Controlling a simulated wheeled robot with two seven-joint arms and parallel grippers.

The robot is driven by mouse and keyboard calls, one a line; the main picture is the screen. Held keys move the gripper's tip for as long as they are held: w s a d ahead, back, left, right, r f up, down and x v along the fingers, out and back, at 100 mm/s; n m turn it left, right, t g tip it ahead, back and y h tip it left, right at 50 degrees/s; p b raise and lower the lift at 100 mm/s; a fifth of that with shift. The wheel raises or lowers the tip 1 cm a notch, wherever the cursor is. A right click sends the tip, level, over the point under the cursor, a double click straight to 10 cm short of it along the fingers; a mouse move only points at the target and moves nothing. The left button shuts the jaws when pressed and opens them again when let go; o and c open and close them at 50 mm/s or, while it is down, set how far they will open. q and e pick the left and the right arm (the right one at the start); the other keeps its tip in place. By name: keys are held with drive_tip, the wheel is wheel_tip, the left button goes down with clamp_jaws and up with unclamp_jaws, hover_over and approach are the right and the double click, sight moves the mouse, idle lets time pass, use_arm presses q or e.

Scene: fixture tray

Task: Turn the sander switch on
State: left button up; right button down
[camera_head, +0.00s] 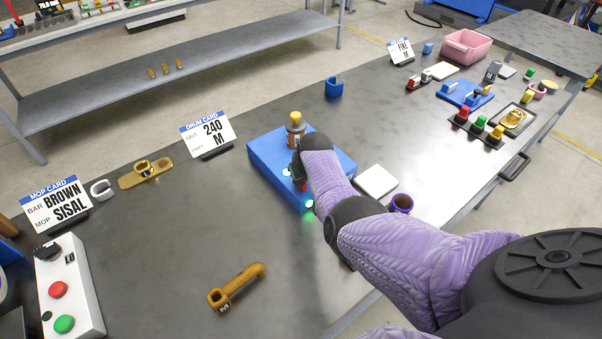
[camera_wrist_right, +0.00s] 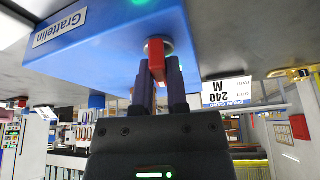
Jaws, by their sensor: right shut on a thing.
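A blue box (camera_head: 268,158) stands mid-table with a brass-and-wood knob-like post on top. In the right wrist view the box (camera_wrist_right: 110,45) carries a white label reading "Grattelin". A red switch lever (camera_wrist_right: 156,58) sticks out of a round metal collar on the box. My right gripper (camera_wrist_right: 158,80) is shut on this red lever, one dark finger on each side. In the head view the right gripper (camera_head: 299,172) is at the near right part of the box, and my arm partly hides it. A green light (camera_head: 309,204) glows at the box's near corner. My left gripper is not in view.
A drum card (camera_head: 207,132) reading "240 M" stands left of the box. A white pad (camera_head: 376,181) and a purple cup (camera_head: 402,203) lie close to my right arm. A brass handle (camera_head: 238,287) lies at the front. The table between is bare.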

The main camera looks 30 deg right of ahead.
drive_tip(key=shift+d+n+y, duration=0.1)
drive_tip(key=shift+n+y, duration=0.3)
drive_tip(key=shift+n, duration=0.8)
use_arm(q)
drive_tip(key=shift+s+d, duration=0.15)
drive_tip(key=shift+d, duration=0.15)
use_arm(e)
drive_tip(key=shift+w, duration=0.1)
drive_tip(key=c, duration=0.8)
unclamp_jaws()
drive_tip(key=shift+o, duration=0.8)
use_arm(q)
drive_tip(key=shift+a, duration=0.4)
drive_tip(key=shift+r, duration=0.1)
use_arm(e)
drive_tip(key=shift+r, duration=0.1)
